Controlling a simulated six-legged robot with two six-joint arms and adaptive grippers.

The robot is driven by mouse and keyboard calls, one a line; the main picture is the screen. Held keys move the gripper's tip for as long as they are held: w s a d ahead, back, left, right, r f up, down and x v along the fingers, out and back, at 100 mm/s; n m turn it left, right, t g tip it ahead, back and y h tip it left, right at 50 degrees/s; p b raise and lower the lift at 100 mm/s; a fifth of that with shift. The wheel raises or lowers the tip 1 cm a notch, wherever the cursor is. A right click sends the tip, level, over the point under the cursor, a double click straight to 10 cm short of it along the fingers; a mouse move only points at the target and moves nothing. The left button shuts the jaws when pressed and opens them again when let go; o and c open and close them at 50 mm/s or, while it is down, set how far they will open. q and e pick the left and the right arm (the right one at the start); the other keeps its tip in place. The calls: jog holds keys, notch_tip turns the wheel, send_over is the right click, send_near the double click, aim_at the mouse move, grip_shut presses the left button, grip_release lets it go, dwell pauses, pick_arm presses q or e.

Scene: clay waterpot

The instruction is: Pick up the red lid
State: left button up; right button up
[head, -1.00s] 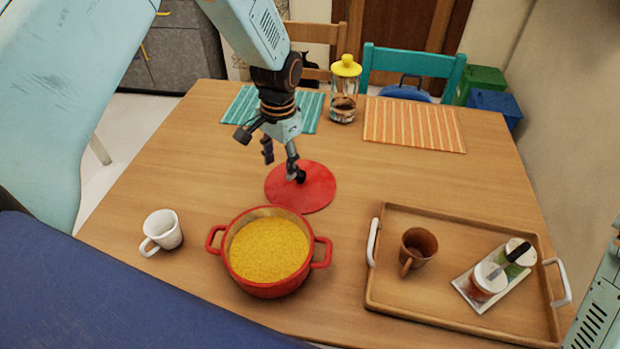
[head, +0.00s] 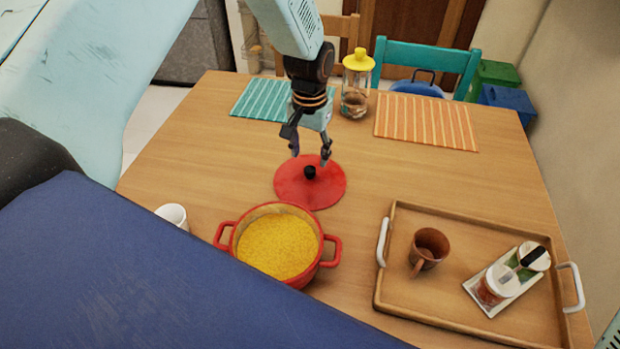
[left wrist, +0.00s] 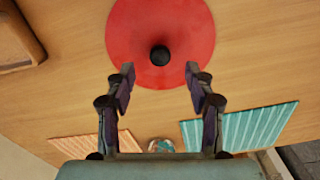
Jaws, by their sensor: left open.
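The red lid (head: 309,190) is a flat round disc with a black knob (head: 310,172) at its centre, lying on the wooden table behind the red pot (head: 276,247). My left gripper (head: 311,160) is open above the far part of the lid, its fingers pointing down. In the left wrist view the lid (left wrist: 160,25) is at the top, and its knob (left wrist: 160,55) shows centred just beyond my two open fingertips (left wrist: 160,82), with nothing between them. My right gripper is not in view.
A wooden tray (head: 440,318) with a brown cup and condiment jars is at the right. A white mug (head: 173,215) stands left of the pot. A yellow-topped jar (head: 356,85) stands behind the gripper, between striped placemats (head: 426,122).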

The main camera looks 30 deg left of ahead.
aim_at(310, 168)
pick_arm(q)
notch_tip(310, 168, down, 7)
jog(key=shift+w+r+b, duration=0.1)
jog(key=shift+r+b, duration=0.1)
jog(key=shift+b, duration=0.2)
jog(key=shift+a+f, duration=0.1)
jog(key=shift+f, duration=0.15)
jog(key=shift+d, duration=0.2)
jog(key=shift+c, duration=0.8)
jog(key=shift+a, duration=0.15)
jog(key=c, duration=0.6)
grip_shut()
